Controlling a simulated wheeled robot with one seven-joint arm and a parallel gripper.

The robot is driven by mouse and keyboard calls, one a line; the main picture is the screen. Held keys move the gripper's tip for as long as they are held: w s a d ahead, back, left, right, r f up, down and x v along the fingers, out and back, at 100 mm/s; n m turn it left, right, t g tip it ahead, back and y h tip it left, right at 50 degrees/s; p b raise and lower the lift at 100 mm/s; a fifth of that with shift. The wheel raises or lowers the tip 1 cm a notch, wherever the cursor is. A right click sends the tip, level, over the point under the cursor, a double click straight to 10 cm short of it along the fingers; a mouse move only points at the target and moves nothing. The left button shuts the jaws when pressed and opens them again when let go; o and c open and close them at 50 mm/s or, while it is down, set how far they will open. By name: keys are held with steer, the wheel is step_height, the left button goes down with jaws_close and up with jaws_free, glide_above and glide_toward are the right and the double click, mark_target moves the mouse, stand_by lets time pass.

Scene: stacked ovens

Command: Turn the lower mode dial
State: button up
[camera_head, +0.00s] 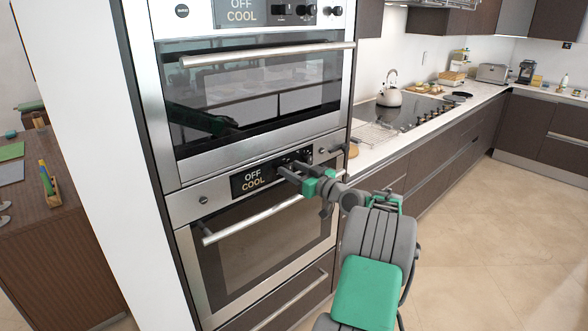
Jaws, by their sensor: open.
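The lower oven (245,257) has a control panel with a dark display (252,180) reading "OFF" and "COOL". My gripper (287,171) is at this panel, just right of the lettering, its fingers pointing left toward the panel. It is open. The lower dials lie in this dark part of the panel, largely hidden behind my gripper, so the mode dial itself does not show clearly. I cannot tell whether the fingers touch it or stand around it.
The upper oven (190,165) above has its own "OFF COOL" display (238,11) and dials. Handle bars (250,55) stick out from both doors. A counter (385,146) with a cooktop and kettle (389,96) is at right. A wooden island (45,262) is at left. The right floor is clear.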

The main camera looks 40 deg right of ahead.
jaws_close()
stand_by(0.4)
steer(key=shift+d, duration=0.15)
steer(key=m, duration=0.4)
steer(key=shift+d+m+p, duration=0.15)
steer(key=shift+m+p, duration=0.15)
steer(key=shift+m, duration=2.1)
steer(key=shift+f, duration=0.1)
jaws_free()
